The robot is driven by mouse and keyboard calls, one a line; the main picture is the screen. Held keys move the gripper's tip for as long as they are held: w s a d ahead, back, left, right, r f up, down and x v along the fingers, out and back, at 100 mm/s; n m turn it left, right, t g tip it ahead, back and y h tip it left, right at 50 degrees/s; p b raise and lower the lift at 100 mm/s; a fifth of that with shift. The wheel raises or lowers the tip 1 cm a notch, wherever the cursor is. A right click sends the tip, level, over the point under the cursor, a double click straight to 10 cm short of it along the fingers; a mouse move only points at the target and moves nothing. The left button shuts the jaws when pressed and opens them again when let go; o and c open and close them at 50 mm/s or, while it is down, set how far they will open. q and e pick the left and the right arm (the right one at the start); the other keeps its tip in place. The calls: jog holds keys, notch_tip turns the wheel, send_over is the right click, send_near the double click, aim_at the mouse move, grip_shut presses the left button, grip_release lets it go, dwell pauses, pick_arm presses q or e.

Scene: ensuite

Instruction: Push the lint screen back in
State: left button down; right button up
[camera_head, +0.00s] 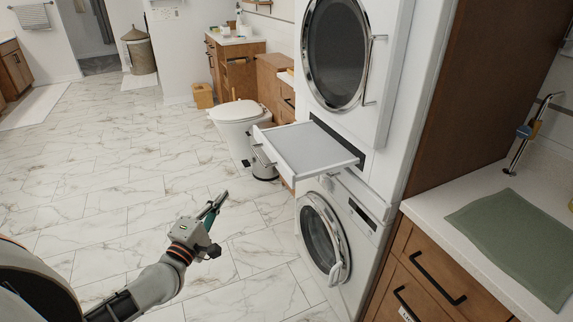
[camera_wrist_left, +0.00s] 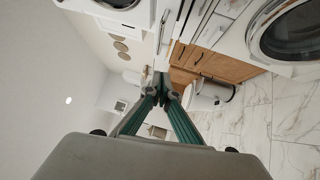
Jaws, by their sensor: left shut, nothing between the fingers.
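The lint screen (camera_head: 305,150) is a flat white pull-out with a greyish top and a bar handle on its front. It stands far out of the slot between the upper machine (camera_head: 335,50) and the lower machine (camera_head: 325,238). In the left wrist view the lint screen (camera_wrist_left: 171,35) shows nearly edge-on, beyond the fingertips. My left gripper (camera_head: 222,196) is shut and empty, over the floor to the left of the screen's front and apart from it. It also shows in the wrist view (camera_wrist_left: 162,82). My right gripper is in neither view.
A toilet (camera_head: 238,118) and a bin (camera_head: 263,165) stand behind the screen's front. A counter (camera_head: 470,195) with a green mat (camera_head: 515,235) is at the right, beside a tall brown panel (camera_head: 490,80). The marble floor at left is clear.

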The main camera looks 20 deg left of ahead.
aim_at(281, 154)
pick_arm(q)
jog(key=w+d+r+n, duration=0.1)
jog(key=w+r, duration=0.1)
jog(key=w, duration=1.2)
jog(key=shift+d+r+p, duration=0.15)
jog(key=shift+r+p, duration=0.1)
jog(key=shift+p, duration=0.15)
jog(key=w+d, duration=0.3)
jog(key=w, duration=0.1)
jog(key=w+d+p, duration=0.1)
jog(key=w+d, duration=0.2)
jog(key=d, duration=0.1)
jog(key=shift+w+r, duration=0.15)
jog(key=shift+w, duration=0.2)
jog(key=w+d+b, duration=0.1)
jog(key=w+d, duration=0.1)
jog(key=w, duration=0.1)
jog(key=w+d, duration=0.3)
jog(key=w+d+b, duration=0.1)
jog(key=w+d, duration=0.1)
jog(key=w, duration=0.1)
jog(key=shift+d+f+b, duration=0.25)
jog(key=shift+d+b, duration=0.05)
jog(key=shift+d, duration=0.1)
jog(key=shift+w+d, duration=0.1)
jog(key=shift+d+r, duration=0.1)
jog(key=shift+r, duration=0.2)
